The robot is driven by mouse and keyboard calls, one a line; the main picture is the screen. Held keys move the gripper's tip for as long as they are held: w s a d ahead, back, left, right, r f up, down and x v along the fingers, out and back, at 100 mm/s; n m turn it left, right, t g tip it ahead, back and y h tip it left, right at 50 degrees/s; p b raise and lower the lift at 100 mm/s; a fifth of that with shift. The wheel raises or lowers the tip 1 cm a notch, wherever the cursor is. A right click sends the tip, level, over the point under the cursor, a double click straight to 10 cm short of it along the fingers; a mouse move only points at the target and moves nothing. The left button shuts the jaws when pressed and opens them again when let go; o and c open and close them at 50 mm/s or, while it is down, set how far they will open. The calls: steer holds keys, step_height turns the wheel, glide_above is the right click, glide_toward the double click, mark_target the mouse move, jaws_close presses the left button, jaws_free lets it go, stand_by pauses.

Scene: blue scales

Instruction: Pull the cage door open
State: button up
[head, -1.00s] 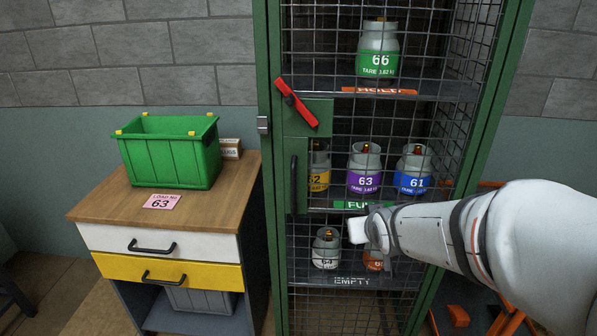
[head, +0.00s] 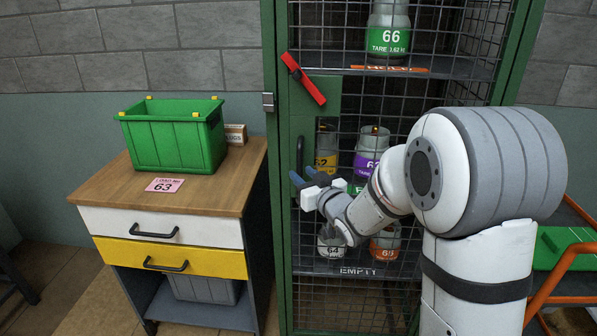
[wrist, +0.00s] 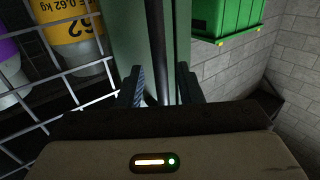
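The cage door (head: 440,88) is wire mesh in a green frame and looks closed. Its black vertical handle (head: 300,152) is on the green plate at the left of the door. My gripper (head: 303,175) is at the lower part of this handle in the head view. In the wrist view, my gripper (wrist: 161,88) has its two dark fingers apart, with the handle (wrist: 157,45) running between them. Gaps show beside the bar, so the fingers do not appear closed on it. A red latch lever (head: 304,78) slants above the handle.
Gas cylinders stand on shelves behind the mesh, including a green-banded one (head: 388,35) and a yellow one (wrist: 77,30). Left of the cage is a wooden-topped cabinet (head: 112,195) with a green crate (head: 170,143). An orange-framed cart (head: 548,285) is at the right.

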steer(key=shift+x, duration=1.35)
steer(key=shift+c, duration=0.5)
jaws_close()
